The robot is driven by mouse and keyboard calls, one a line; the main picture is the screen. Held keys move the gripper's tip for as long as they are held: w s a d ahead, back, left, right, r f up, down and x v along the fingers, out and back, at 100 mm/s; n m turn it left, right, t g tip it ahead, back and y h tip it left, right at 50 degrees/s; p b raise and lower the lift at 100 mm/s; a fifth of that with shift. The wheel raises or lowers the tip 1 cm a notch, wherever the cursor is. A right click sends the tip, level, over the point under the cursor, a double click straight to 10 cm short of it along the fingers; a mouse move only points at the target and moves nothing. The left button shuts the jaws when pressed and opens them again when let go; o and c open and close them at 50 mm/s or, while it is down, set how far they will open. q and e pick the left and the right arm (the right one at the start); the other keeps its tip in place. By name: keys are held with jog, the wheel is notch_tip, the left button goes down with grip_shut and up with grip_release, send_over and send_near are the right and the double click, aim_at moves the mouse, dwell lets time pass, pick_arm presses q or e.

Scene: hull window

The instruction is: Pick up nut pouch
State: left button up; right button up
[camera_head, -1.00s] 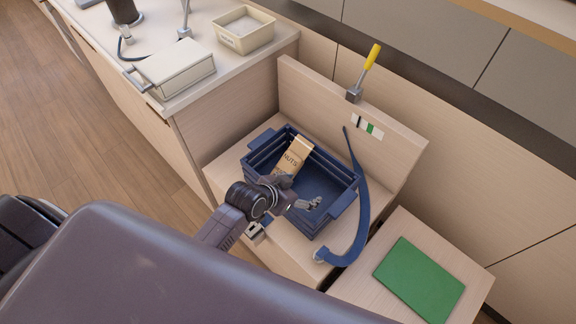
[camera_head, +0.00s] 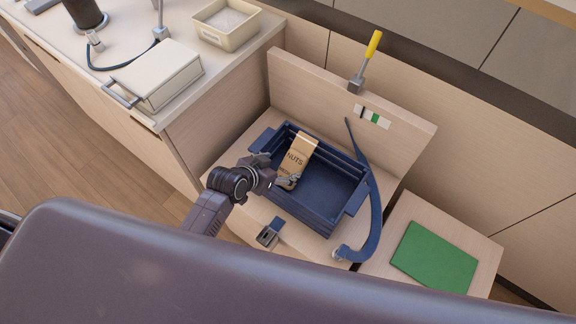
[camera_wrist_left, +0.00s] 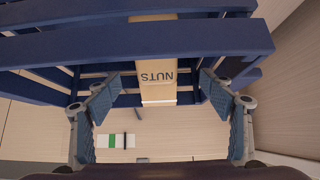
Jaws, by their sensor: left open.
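The nut pouch (camera_head: 299,150), tan with a pale top and the word NUTS, stands leaning in the left part of the dark blue slatted crate (camera_head: 335,205). My left gripper (camera_head: 277,172) is open at the crate's near left side, its fingertips close to the pouch's lower part. In the left wrist view the pouch (camera_wrist_left: 157,60) shows between the two spread fingers of the left gripper (camera_wrist_left: 160,95), with gaps on both sides. A blue crate slat (camera_wrist_left: 60,45) hides part of the scene there. Contact with the pouch cannot be told. My right gripper is not in view.
The crate sits on a wooden bench with a backboard (camera_head: 350,110). A blue strap (camera_head: 374,210) curves beside its right side, and a buckle (camera_head: 267,236) lies in front. A green mat (camera_head: 434,257) lies at right. A counter with a cream box (camera_head: 160,75) stands at left.

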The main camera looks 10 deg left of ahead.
aim_at(292, 164)
pick_arm(q)
jog(key=shift+w+d+f, duration=0.3)
jog(key=shift+d, duration=0.05)
jog(key=shift+w+d+f, duration=0.1)
jog(key=shift+w+f, duration=0.1)
jog(key=shift+f, duration=0.05)
jog(key=x, duration=0.3)
jog(key=shift+s+f, duration=0.1)
jog(key=shift+w+d+f, duration=0.25)
jog(key=shift+w+f, duration=0.1)
jog(key=shift+f, duration=0.15)
jog(key=c, duration=1.4)
jog(key=shift+c, duration=1.2)
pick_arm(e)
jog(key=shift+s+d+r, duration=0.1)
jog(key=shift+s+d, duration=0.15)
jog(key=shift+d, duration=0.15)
pick_arm(q)
jog(key=shift+w+r, duration=0.1)
jog(key=shift+r, duration=0.1)
